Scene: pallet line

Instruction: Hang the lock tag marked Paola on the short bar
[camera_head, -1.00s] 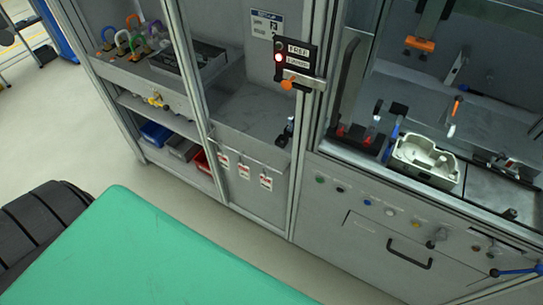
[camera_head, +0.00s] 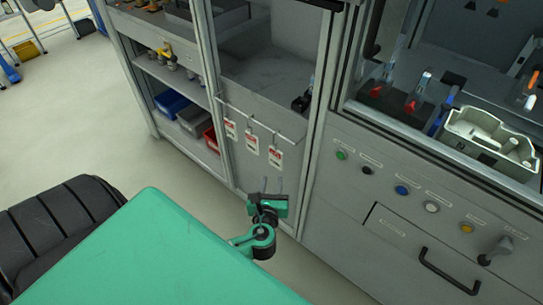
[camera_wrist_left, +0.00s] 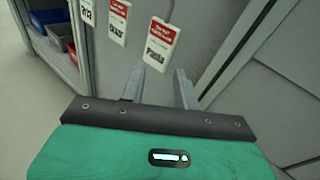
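Three red-and-white lock tags hang in a row from a thin bar (camera_head: 262,122) on the front of the grey cabinet. The rightmost tag (camera_head: 275,157) reads Paola in the left wrist view (camera_wrist_left: 161,45). The middle tag (camera_head: 252,143) and the left tag (camera_head: 231,128) hang beside it. My left gripper (camera_head: 273,184) is just below the Paola tag in the head view. In the left wrist view its two fingers (camera_wrist_left: 160,88) are apart and empty, with the tag's lower edge just beyond and above them. My right gripper is not in view. I cannot identify a separate short bar.
Blue, grey and red bins (camera_head: 171,103) sit on the cabinet's lower shelf. A post stands right of the tags. Further right is a panel with coloured buttons (camera_head: 402,190) and a black drawer handle (camera_head: 448,272). Open floor lies at the left.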

